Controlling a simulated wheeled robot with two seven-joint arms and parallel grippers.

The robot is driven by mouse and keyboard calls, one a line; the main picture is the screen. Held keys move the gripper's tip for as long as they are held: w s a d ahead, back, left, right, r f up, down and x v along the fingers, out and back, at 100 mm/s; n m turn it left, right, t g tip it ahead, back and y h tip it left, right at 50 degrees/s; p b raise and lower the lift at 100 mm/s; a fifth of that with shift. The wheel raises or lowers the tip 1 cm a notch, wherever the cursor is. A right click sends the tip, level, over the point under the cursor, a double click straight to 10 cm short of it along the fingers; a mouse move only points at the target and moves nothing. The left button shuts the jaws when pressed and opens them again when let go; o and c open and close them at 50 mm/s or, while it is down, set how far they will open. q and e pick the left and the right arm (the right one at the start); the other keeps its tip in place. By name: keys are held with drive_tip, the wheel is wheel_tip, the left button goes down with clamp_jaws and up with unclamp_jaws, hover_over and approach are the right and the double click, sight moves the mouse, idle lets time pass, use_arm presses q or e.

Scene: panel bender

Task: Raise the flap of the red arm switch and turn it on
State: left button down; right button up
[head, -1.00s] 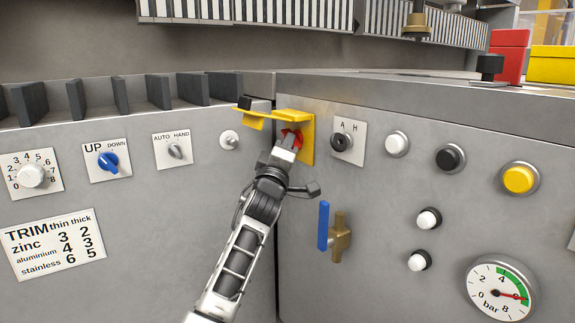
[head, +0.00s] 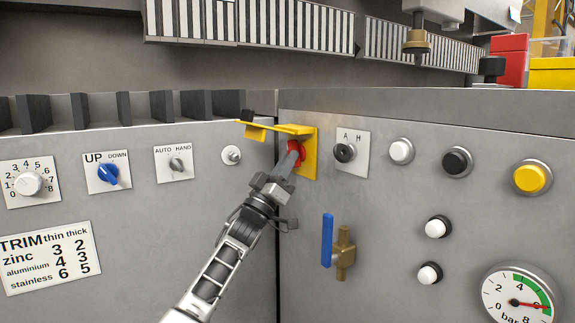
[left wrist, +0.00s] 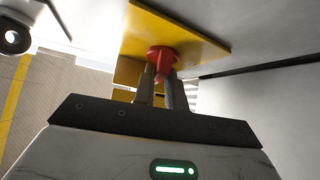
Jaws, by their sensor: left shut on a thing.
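The red arm switch (head: 296,150) sits on a yellow plate (head: 311,158) at the left edge of the right-hand panel. Its yellow flap (head: 285,128) is raised and sticks out above the switch. My left gripper (head: 294,156) reaches up from below, its fingers at the red switch. In the left wrist view the fingers (left wrist: 160,84) are closed around the red switch's lever (left wrist: 161,72), below its round red collar. The fingers partly hide the lever, so its on or off position is unclear. My right gripper is not in view.
A white A/H plate with a black knob (head: 344,152) is just right of the yellow plate. A blue-handled brass valve (head: 327,240) is below. A small silver knob (head: 231,155) is to the left. The panel below the switch is otherwise clear.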

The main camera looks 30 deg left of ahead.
use_arm(q)
drive_tip(key=shift+f+m+h, duration=0.1)
drive_tip(key=shift+m+h, duration=0.4)
drive_tip(key=c, duration=1.4)
unclamp_jaws()
drive_tip(key=shift+c, duration=0.2)
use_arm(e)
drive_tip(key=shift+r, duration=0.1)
use_arm(q)
drive_tip(key=p+v, duration=0.4)
drive_tip(key=v, duration=1.2)
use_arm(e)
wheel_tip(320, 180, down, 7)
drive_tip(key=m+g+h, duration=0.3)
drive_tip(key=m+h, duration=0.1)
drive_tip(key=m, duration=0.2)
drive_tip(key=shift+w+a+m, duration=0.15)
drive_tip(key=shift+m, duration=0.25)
